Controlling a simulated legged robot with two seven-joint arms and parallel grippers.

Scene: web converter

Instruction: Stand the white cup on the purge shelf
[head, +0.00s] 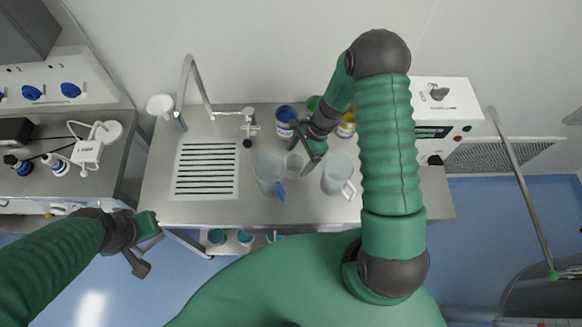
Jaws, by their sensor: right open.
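A small whitish cup (294,165) stands on the steel bench (210,212) between two larger pitchers. My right gripper (306,146) is open, reaching down over the bench at this cup, its fingers next to the rim. It is not clear whether the fingers touch the cup. A second white, round, cup-like thing (160,105) shows at the bench's back left, beside the tap. My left gripper (146,252) is open and empty in front of the bench's left end. Which surface is the purge shelf cannot be told for certain; a low shelf (204,247) with several teal-topped containers shows under the bench's front.
The pitchers, one blue-handled (269,172) and one white-handled (337,177), flank the small cup closely. Blue (286,115) and yellow (346,127) containers stand behind. A slotted grate (205,170) lies bare on the left, below a tall tap (190,80). A white control box (445,100) stands right.

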